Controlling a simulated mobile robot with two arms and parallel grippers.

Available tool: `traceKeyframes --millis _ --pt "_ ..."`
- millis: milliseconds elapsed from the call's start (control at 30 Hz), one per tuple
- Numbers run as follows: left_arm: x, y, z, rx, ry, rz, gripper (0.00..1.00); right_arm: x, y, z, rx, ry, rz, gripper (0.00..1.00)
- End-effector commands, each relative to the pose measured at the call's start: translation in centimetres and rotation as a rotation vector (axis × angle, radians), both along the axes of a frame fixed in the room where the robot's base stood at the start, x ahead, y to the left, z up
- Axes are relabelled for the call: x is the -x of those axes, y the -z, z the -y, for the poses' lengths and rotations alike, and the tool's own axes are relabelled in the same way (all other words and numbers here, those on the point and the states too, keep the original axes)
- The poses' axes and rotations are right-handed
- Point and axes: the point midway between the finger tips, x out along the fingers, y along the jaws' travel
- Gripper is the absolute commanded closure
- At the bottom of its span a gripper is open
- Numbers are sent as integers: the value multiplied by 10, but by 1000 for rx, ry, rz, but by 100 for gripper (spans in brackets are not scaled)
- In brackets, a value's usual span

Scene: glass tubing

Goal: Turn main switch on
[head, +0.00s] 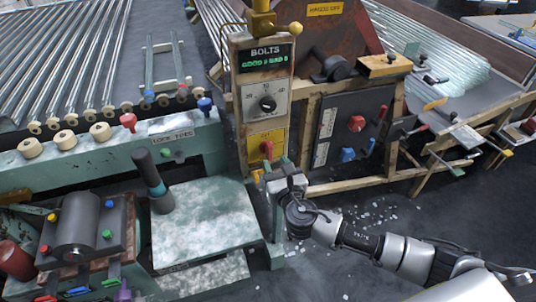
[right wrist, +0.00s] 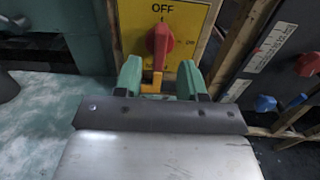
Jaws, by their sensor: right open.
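The main switch is a red rotary knob (right wrist: 158,40) on a yellow plate (right wrist: 190,14) marked OFF at the top. In the right wrist view its handle stands about upright, under the OFF mark. In the head view the red knob (head: 267,149) sits low on the tall post. My right gripper (right wrist: 160,80) is open, its green fingertips apart and just below the knob, one to each side. An orange-yellow piece (right wrist: 152,82) shows between them. In the head view my right gripper (head: 274,172) is right under the switch. My left gripper is not in view.
To the right, a dark panel (head: 340,138) carries red and blue knobs. A pale green machine (head: 205,222) stands left of my right arm. White bits litter the floor.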

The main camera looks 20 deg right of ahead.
Motion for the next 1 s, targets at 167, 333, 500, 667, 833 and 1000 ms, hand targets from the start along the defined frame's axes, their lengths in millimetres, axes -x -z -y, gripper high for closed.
traceKeyframes --millis 167,333,500,667,833,1000 --pt "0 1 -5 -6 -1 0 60 -28 0 -1 0 1 0 60" --pt "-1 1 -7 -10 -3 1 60 -40 1 -2 -2 -1 -2 60" --pt "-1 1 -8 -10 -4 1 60 -42 1 -2 -2 -1 -3 60" --pt "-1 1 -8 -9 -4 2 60 -42 1 -2 -2 -1 -3 64" --pt "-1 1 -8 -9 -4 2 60 -42 1 -2 -2 -1 -3 90" --pt "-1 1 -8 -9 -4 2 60 -42 1 -2 -2 -1 -3 100"
